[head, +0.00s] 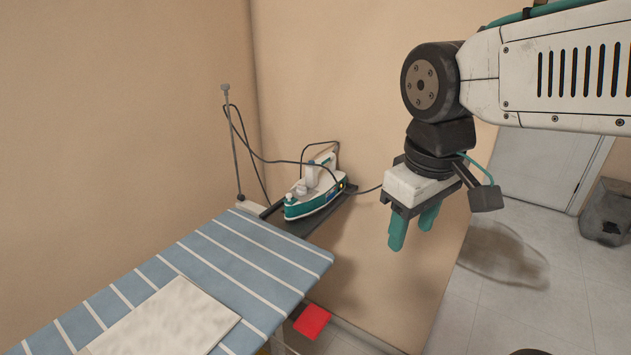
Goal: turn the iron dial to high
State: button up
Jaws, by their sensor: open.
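The iron (315,191), white with a teal base, rests on a dark stand (296,221) at the far end of the ironing board. A small yellowish spot shows at its right end; I cannot make out the dial or its setting. My gripper (412,237) hangs in the air to the right of the iron, pointing down, apart from it. Its two teal fingers are open with nothing between them.
The ironing board (245,255) has a blue striped cover with a pale folded cloth (166,321) on it. A thin pole (233,140) carries the iron's cord beside the wall corner. A red item (312,321) lies below the board. A grey bin (606,215) stands far right.

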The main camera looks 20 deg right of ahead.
jog(key=w+r+n+h, duration=0.15)
jog(key=w+n, duration=0.55)
jog(key=w, duration=0.7)
jog(key=n+t+h, duration=0.1)
jog(key=n+h, duration=0.1)
jog(key=n, duration=1.3)
send_near(301, 186)
jog(key=shift+t, duration=0.3)
jog(key=x, duration=0.8)
jog(key=shift+s+d+f, duration=0.1)
jog(key=shift+d+f, duration=0.1)
jog(key=shift+f, duration=0.2)
jog(key=shift+y, duration=0.25)
jog(key=c, duration=1)
